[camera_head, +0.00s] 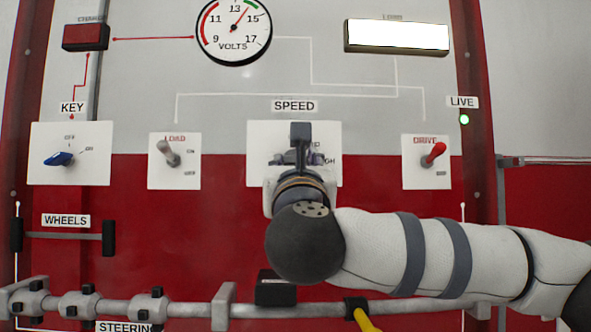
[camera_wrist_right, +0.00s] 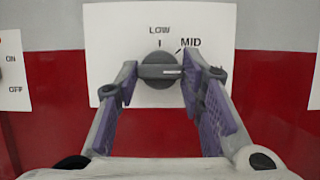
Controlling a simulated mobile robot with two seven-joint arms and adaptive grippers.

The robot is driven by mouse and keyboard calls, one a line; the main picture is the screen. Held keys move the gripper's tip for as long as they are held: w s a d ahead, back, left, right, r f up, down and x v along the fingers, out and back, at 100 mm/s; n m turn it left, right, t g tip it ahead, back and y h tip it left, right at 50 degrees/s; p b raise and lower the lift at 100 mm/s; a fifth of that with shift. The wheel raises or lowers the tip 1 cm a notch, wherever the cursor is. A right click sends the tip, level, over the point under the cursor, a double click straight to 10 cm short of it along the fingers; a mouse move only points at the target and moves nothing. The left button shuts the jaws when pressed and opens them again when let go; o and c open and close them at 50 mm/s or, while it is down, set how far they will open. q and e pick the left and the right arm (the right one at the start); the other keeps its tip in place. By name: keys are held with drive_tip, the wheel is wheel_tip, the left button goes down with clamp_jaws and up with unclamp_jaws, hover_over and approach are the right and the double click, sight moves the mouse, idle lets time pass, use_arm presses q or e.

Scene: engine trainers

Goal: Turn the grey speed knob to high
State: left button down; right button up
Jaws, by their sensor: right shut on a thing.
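The grey speed knob (camera_wrist_right: 158,60) is round with a raised grip bar, which lies about level in the right wrist view. It sits on a white plate (camera_wrist_right: 218,30) marked LOW above it and MID at upper right. My right gripper (camera_wrist_right: 160,76) has its purple-padded fingers at both ends of the bar and is shut on it. My left gripper is out of view.
The blue key switch (camera_head: 59,159) and load toggle (camera_head: 168,152) are left of the speed plate; the red drive toggle (camera_head: 434,154) is right of it. A voltmeter (camera_head: 233,30) and lit lamp (camera_head: 396,37) are above. A grey steering bar (camera_head: 190,308) runs below.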

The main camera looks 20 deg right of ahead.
drive_tip(key=shift+r, duration=0.1)
idle(0.3)
drive_tip(key=o, duration=1.1)
drive_tip(key=shift+o, duration=0.2)
drive_tip(key=v, duration=1.2)
drive_tip(key=shift+a, duration=0.1)
